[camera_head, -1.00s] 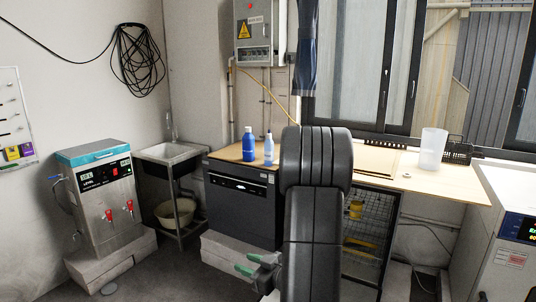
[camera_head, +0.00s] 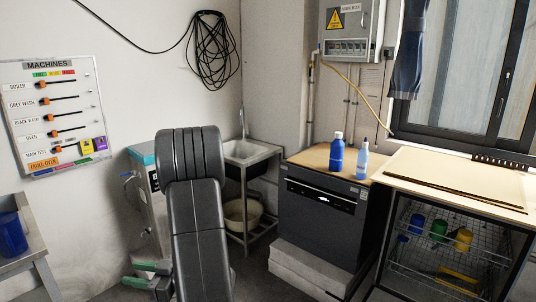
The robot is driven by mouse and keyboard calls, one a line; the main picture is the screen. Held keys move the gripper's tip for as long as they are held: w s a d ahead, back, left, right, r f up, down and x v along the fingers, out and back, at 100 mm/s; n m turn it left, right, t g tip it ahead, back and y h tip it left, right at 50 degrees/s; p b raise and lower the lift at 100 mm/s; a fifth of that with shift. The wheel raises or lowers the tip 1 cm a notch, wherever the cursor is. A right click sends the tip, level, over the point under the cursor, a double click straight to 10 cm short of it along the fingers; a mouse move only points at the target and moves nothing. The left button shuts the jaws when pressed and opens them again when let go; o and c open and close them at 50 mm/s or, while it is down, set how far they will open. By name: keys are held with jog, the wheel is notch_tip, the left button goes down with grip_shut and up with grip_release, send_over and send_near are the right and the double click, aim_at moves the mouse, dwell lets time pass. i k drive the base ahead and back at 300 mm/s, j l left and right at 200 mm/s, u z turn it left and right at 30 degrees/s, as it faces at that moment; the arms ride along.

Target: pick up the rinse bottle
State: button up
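Two bottles stand upright on the wooden top above the dark dishwasher-like machine. One is dark blue with a white cap (camera_head: 336,154). The other, just to its right, is a paler blue bottle with a narrow tip (camera_head: 362,162). I cannot read a label on either, so which one is the rinse bottle is not certain. My gripper (camera_head: 141,276) has green fingertips and is low at the lower left, far from both bottles. Its fingertips look apart with nothing between them. My dark arm hides part of the machine at left.
The dark machine (camera_head: 322,212) stands on a pale block. A sink (camera_head: 250,153) is left of it, with a basin (camera_head: 243,213) below. A wire rack (camera_head: 445,250) with coloured cups is at right under a wooden counter (camera_head: 410,172). A blue container (camera_head: 12,235) sits far left.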

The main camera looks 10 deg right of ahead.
aim_at(363, 156)
jog(key=i+j, duration=0.25)
jog(key=i, duration=0.15)
jog(key=i+j, duration=0.25)
jog(key=i, duration=0.2)
jog(key=i+j+u, duration=0.1)
jog(key=i+j, duration=0.15)
jog(key=i, duration=0.15)
jog(key=i+l+z, duration=0.15)
jog(key=i+z, duration=0.3)
jog(key=i+l+z, duration=0.1)
jog(key=i+z, duration=0.15)
jog(key=z, duration=0.25)
jog(key=i+j+z, duration=0.1)
jog(key=i+z, duration=0.2)
jog(key=z, duration=0.15)
jog(key=i+j+z, duration=0.25)
jog(key=z, duration=0.25)
jog(key=i+z, duration=0.25)
jog(key=z, duration=0.15)
jog(key=i+z, duration=0.25)
jog(key=z, duration=0.15)
jog(key=i+j+z, duration=0.1)
jog(key=i+z, duration=0.15)
jog(key=z, duration=0.15)
jog(key=i+j+z, duration=0.2)
jog(key=z, duration=0.2)
